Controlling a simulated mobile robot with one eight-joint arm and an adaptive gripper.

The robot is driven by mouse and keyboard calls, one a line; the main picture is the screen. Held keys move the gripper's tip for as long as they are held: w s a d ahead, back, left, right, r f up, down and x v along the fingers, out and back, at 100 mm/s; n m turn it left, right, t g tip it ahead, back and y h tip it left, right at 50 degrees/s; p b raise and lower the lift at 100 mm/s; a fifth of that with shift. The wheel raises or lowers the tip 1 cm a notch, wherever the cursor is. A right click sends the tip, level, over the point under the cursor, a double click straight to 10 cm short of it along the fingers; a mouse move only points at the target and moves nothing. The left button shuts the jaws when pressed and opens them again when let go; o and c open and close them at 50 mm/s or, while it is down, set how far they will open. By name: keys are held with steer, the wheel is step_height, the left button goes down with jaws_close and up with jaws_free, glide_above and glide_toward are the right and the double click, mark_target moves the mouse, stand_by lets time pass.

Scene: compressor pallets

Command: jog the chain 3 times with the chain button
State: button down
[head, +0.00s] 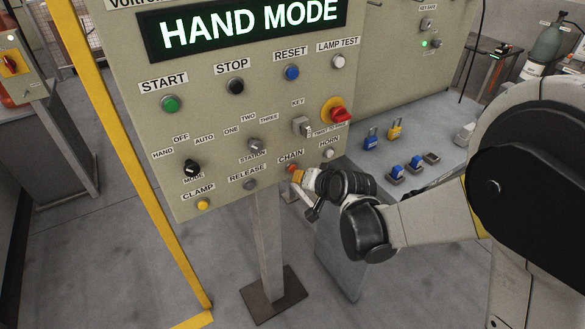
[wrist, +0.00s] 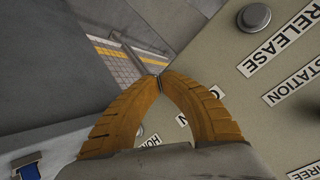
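The fingers cover most of the CHAIN label there, and the chain button is hidden.
Close by are the grey release button (head: 250,185), the white horn button (head: 328,153), the station knob (head: 255,145) and the red emergency stop (head: 341,114). A yellow post (head: 120,140) stands left of the panel. A bench (head: 445,120) with padlocks is to the right.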

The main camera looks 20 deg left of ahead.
steer(key=shift+w+a, duration=0.2)
steer(key=shift+a, duration=0.05)
steer(key=shift+w+a, duration=0.35)
steer(key=shift+a, duration=0.05)
stand_by(0.8)
steer(key=shift+s+d, duration=0.65)
steer(key=shift+d, duration=0.1)
steer(key=s+d+b, duration=0.1)
steer(key=s+d, duration=0.3)
steer(key=shift+d, duration=0.3)
steer(key=shift+w, duration=0.1)
stand_by(0.7)
